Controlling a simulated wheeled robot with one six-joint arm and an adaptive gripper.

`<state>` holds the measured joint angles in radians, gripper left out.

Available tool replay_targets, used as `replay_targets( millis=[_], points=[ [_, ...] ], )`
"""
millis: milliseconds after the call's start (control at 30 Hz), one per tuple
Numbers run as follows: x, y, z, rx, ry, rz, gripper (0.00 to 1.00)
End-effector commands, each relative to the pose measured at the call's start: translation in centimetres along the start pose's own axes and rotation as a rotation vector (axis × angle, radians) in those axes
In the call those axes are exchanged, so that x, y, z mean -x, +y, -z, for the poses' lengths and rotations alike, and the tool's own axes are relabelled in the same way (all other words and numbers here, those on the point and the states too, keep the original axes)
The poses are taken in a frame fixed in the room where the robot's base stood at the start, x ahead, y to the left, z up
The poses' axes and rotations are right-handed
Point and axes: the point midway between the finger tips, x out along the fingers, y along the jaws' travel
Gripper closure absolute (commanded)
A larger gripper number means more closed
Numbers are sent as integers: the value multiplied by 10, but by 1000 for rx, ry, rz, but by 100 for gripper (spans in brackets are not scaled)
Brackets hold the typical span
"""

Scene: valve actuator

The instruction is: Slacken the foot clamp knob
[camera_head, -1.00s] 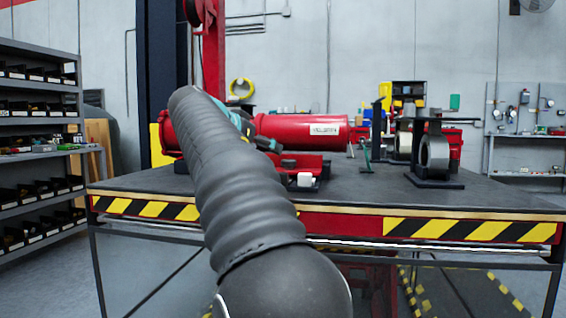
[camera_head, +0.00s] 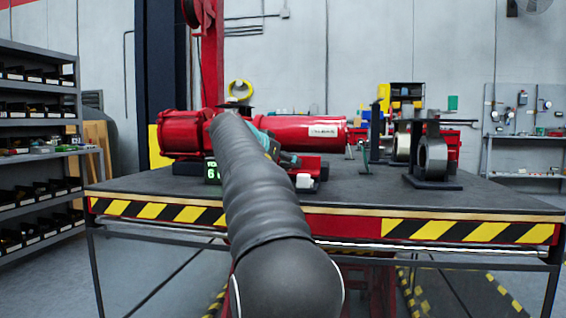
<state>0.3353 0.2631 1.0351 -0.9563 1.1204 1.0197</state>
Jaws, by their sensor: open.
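The red valve actuator (camera_head: 295,130) lies on its side across the dark bench top, with a white label near its right end. A red foot or bracket (camera_head: 310,165) sits below its middle, with a small white block (camera_head: 304,182) at its front. I cannot make out the foot clamp knob for certain; my arm hides part of this area. My gripper (camera_head: 292,161) is small in view, in front of the actuator and close to the red foot. It is open and I see nothing held in it. I cannot tell whether it touches anything.
A small display with green digits (camera_head: 213,170) stands left of my arm. A black stand with a metal ring (camera_head: 432,158) is farther right. The bench's front right top is clear.

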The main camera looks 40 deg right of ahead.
Motion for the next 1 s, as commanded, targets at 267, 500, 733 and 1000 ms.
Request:
replay_targets(
  millis=[267, 500, 733, 1000],
  points=[
    [0, 0, 0, 0, 0, -1, 89],
    [0, 1, 0, 3, 0, 7, 89],
    [-1, 4, -1, 32, 0, 78, 89],
    [-1, 9, 1, 106, 0, 259, 89]
  ],
)
